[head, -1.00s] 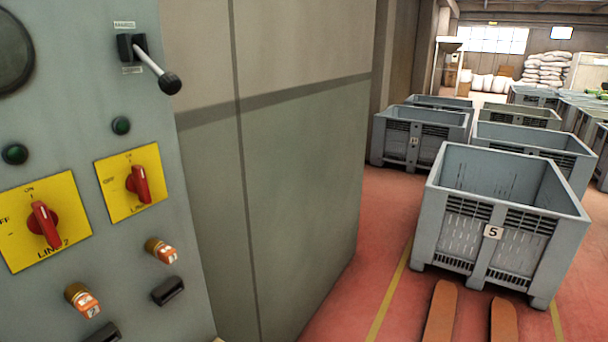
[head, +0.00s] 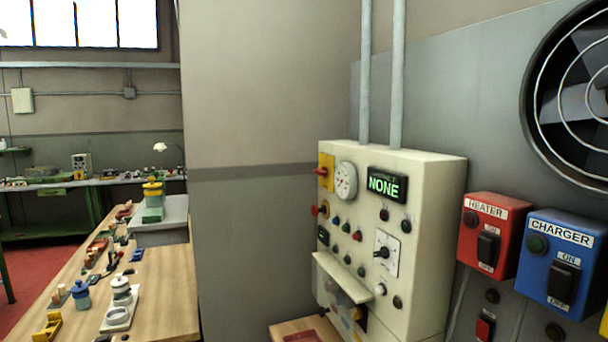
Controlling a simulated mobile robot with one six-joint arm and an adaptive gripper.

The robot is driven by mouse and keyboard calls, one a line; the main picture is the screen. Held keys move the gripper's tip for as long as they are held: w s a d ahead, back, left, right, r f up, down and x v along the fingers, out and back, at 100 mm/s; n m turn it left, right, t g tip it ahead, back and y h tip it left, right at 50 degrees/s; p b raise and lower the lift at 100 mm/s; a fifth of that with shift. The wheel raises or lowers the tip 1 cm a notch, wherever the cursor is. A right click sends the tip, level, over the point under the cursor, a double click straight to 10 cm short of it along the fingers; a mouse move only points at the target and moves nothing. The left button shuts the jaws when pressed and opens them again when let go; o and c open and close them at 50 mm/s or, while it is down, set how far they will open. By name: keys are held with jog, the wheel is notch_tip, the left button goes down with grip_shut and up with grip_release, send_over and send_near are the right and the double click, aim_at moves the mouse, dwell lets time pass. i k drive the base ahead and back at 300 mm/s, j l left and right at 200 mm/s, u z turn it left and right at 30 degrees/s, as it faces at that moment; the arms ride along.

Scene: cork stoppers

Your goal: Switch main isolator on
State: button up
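No switch with a readable main isolator label shows in the head view. A cream control cabinet (head: 425,200) stands right of centre. On its front are a round gauge (head: 346,181), a display reading NONE (head: 386,184), several small buttons and a black rotary switch (head: 382,253) on a white plate. A red handle (head: 320,171) on a yellow plate sticks out at the cabinet's upper left. A second red knob (head: 315,210) is below it. Their positions are too small to tell. My gripper is not in view.
A red HEATER box (head: 485,207) and blue CHARGER box (head: 567,228) hang on the right wall below a large fan (head: 580,95). A wooden bench (head: 170,290) with jars and small parts is at left. A green-framed bench (head: 90,190) stands behind.

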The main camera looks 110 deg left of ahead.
aim_at(324, 172)
jog(key=u, duration=3.65)
jog(key=i+j+z, duration=0.3)
jog(key=i+j, duration=0.25)
jog(key=i, duration=0.25)
jog(key=i+j+z, duration=0.35)
jog(key=i+j, duration=0.35)
jog(key=i+j+z, duration=0.3)
jog(key=i+j, duration=0.4)
jog(key=j, duration=0.25)
